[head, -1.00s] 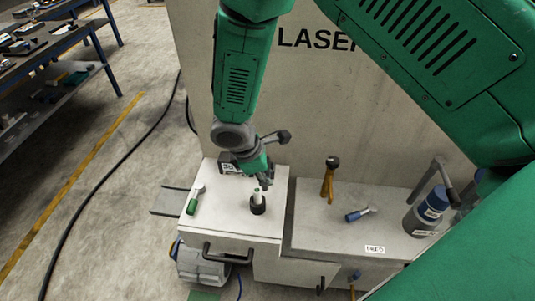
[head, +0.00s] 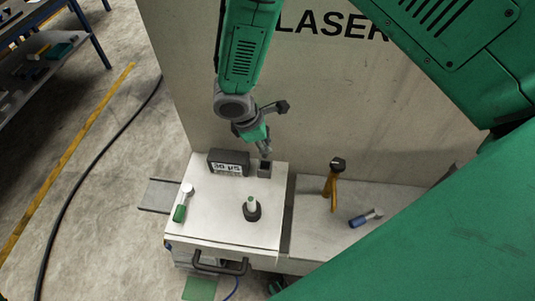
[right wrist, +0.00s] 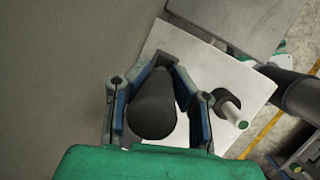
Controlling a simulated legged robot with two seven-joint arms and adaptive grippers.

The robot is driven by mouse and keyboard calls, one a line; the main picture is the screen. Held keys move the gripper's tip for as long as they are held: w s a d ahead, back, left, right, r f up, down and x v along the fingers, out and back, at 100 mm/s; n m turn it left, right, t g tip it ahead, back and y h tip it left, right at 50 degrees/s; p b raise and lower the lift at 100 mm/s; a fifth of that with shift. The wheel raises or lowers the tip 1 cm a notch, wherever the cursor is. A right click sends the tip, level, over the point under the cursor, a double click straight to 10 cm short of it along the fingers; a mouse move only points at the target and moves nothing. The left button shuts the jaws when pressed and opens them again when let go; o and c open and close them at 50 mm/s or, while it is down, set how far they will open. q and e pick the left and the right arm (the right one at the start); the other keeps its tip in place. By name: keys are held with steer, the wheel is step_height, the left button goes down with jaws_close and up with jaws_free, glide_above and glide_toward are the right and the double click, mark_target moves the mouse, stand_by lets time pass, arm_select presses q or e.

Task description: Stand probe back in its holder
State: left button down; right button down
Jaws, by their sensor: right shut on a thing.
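My right gripper (head: 264,153) is over the back of the white cabinet top (head: 221,226). In the right wrist view its fingers (right wrist: 158,105) are closed around a dark cylinder (right wrist: 152,108). I cannot tell whether this is the probe. A dark block-like thing (head: 264,170) shows just below the fingers in the head view; I cannot tell whether it is held or standing there. A white piece with a green top (head: 252,202) stands upright in a round black base (head: 252,213), apart from the gripper. My left gripper is out of view.
A black display box (head: 228,163) stands at the back left. A green-and-white tool (head: 183,204) lies at the left. A tall panel (head: 185,80) rises behind.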

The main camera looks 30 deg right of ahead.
mark_target(265, 161)
steer(key=shift+s+a+f+b, duration=0.1)
steer(key=shift+a+f+b, duration=0.15)
steer(key=shift+f, duration=0.35)
steer(key=shift+s+a+f+b, duration=0.1)
steer(key=shift+f+b, duration=0.2)
steer(key=shift+f, duration=0.25)
steer(key=shift+w+f, duration=0.15)
steer(key=shift+f, duration=0.25)
steer(key=b+x, duration=0.3)
steer(key=shift+a+f, duration=0.3)
steer(key=shift+f, duration=0.15)
steer(key=shift+d+f+b, duration=0.1)
steer(key=shift+f+b, duration=0.3)
steer(key=shift+b, duration=0.1)
steer(key=shift+w, duration=0.15)
steer(key=shift+w+d, duration=0.15)
steer(key=shift+d, duration=0.1)
steer(key=shift+a+f, duration=0.1)
steer(key=shift+a, duration=0.1)
steer(key=shift+a+f+b, duration=0.3)
steer(key=shift+f+b, duration=0.05)
steer(key=c, duration=1.5)
jaws_free()
steer(key=shift+s+d, duration=0.1)
steer(key=shift+s, duration=0.1)
steer(key=shift+o, duration=0.4)
steer(key=shift+d+f, duration=0.1)
steer(key=shift+d, duration=0.15)
steer(key=shift+a, duration=0.15)
